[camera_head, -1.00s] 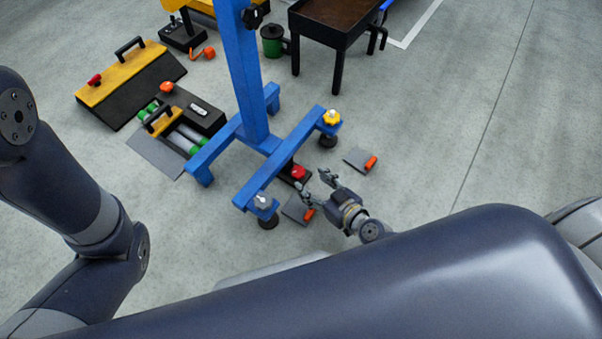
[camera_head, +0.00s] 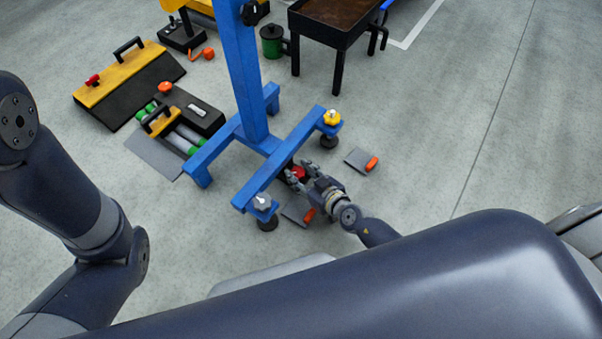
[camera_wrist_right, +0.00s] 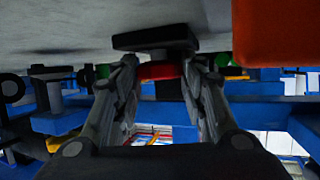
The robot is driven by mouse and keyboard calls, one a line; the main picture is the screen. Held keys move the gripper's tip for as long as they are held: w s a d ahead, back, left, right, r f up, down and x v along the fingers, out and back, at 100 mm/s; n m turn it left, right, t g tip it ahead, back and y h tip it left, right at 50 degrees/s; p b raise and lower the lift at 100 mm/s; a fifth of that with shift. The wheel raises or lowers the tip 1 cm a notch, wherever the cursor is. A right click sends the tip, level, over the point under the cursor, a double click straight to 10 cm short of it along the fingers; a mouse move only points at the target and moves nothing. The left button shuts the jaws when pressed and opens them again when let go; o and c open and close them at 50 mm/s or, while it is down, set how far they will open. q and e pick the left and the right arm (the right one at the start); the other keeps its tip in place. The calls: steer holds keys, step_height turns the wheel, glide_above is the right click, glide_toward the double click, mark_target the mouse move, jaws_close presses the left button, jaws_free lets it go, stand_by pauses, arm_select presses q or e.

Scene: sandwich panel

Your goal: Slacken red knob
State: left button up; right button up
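The red knob (camera_head: 297,173) sits low on a dark base beside the blue stand's (camera_head: 258,188) front foot beam. My right gripper (camera_head: 300,177) has reached it, its two fingers spread apart on either side of the knob. In the right wrist view, the red knob (camera_wrist_right: 158,71) shows between the fingertips (camera_wrist_right: 161,76), beneath a black plate (camera_wrist_right: 155,38) in the picture. I cannot tell whether the fingers touch the knob. My left arm shows at the left, but its gripper is out of view.
The blue foot carries a yellow knob (camera_head: 332,117) and a grey knob (camera_head: 262,201). Floor to the right is clear.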

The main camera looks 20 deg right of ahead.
steer(key=shift+d+f+n+g+y+b, duration=0.1)
steer(key=shift+n+g+y+b, duration=0.15)
steer(key=shift+n+y+b, duration=0.45)
steer(key=shift+d+f+n+g+y+b, duration=0.1)
steer(key=shift+n+g+y+b, duration=0.15)
steer(key=shift+b, duration=0.8)
steer(key=shift+w+r+n+g+y+b, duration=0.1)
steer(key=shift+n+g+y+b, duration=0.4)
steer(key=shift+n+y+b, duration=0.25)
steer(key=shift+w+d+r+n+g+y, duration=0.1)
steer(key=shift+n+g+y, duration=0.4)
steer(key=shift+n+y, duration=0.1)
steer(key=shift+n+g+y, duration=0.5)
steer(key=shift+n+g, duration=0.1)
steer(key=shift+n, duration=0.1)
steer(key=o, duration=1)
